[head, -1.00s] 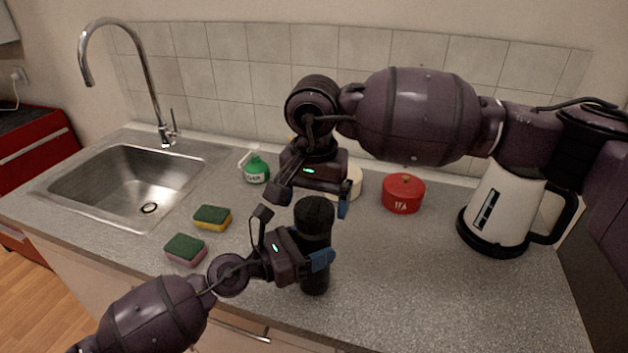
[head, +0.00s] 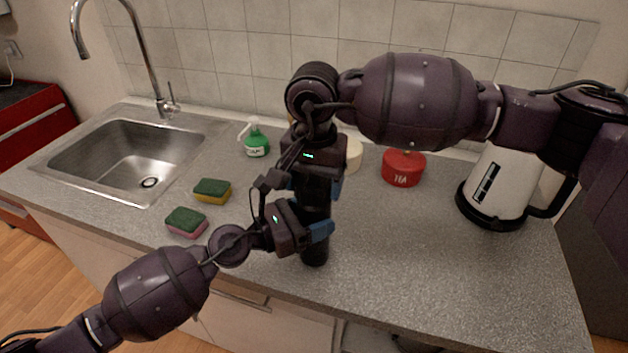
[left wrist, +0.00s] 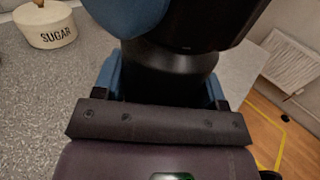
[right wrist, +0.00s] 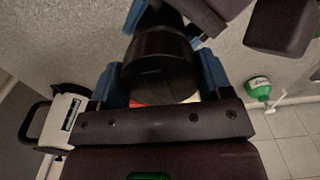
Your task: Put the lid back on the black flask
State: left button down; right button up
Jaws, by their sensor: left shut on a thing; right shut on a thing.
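The black flask (head: 315,254) stands upright near the counter's front edge, and its shoulder shows in the left wrist view (left wrist: 170,72). My left gripper (head: 312,232) is shut around its body. My right gripper (head: 318,192) is directly above, shut on the black lid (right wrist: 163,72), which also shows at the top of the left wrist view (left wrist: 205,22). The lid lines up with the flask's top, at or very close to it. Whether it is seated I cannot tell. In the head view my right gripper hides the lid and the flask's top.
Two sponges (head: 212,191) (head: 186,222) lie to the left, before the sink (head: 60,165). A green soap bottle (head: 256,143), a cream sugar pot (left wrist: 45,24) and a red tea pot (head: 403,169) stand behind. A white kettle (head: 497,190) is right. The front right counter is clear.

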jog(key=m, duration=0.6)
jog(key=shift+m, duration=0.4)
jog(key=m, duration=0.6)
jog(key=shift+m, duration=0.4)
jog(key=m, duration=1.4)
jog(key=o, duration=1)
jog(key=shift+r, duration=2.2)
jog(key=shift+c, duration=0.4)
